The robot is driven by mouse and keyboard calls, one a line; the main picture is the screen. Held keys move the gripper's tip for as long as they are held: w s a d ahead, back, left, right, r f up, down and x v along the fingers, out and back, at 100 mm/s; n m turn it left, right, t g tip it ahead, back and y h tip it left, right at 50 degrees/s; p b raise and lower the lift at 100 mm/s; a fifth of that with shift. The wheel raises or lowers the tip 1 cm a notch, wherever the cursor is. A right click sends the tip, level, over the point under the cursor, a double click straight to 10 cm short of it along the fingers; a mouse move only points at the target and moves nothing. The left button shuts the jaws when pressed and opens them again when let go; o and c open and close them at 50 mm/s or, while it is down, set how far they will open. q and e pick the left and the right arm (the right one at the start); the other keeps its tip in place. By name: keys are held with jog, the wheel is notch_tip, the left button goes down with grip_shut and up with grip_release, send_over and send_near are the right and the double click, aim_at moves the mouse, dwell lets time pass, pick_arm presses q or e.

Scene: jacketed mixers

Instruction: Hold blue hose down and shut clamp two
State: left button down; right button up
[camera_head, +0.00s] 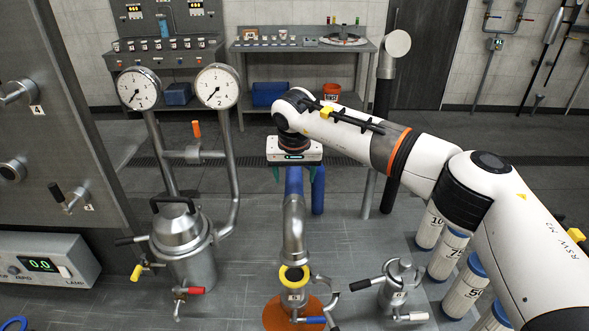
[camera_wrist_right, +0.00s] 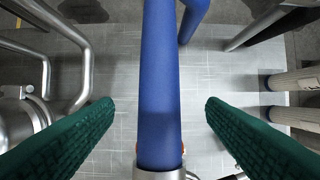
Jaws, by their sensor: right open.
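The blue hose (camera_head: 293,181) runs down into a metal elbow (camera_head: 293,228) whose lower end meets a yellow-ringed port (camera_head: 294,275). At that port a clamp (camera_head: 326,290) hangs open, with a blue handle low down. A second port with a clamp (camera_head: 393,290), with black and white handles, stands to the right. The port labels are too small to read surely. My right gripper (camera_head: 294,172) is open over the hose. In the right wrist view, the hose (camera_wrist_right: 161,90) passes between the green fingers of the gripper (camera_wrist_right: 161,112), with gaps on both sides. My left gripper is out of view.
A steel vessel (camera_head: 184,255) with two gauges on pipes stands left of the hose. White cylinders with blue caps (camera_head: 447,254) stand under my right arm. An orange disc (camera_head: 278,314) lies below the yellow-ringed port. A control box (camera_head: 45,258) is at the left.

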aim_at(294, 184)
jog(key=shift+b+x, duration=1.95)
jog(key=shift+x, duration=1.65)
jog(key=shift+c, duration=0.4)
jog(key=c, duration=0.9)
jog(key=shift+f, duration=0.25)
jog(key=shift+s+f+b, duration=0.1)
jog(key=shift+f+b, duration=1)
jog(key=shift+f, duration=0.4)
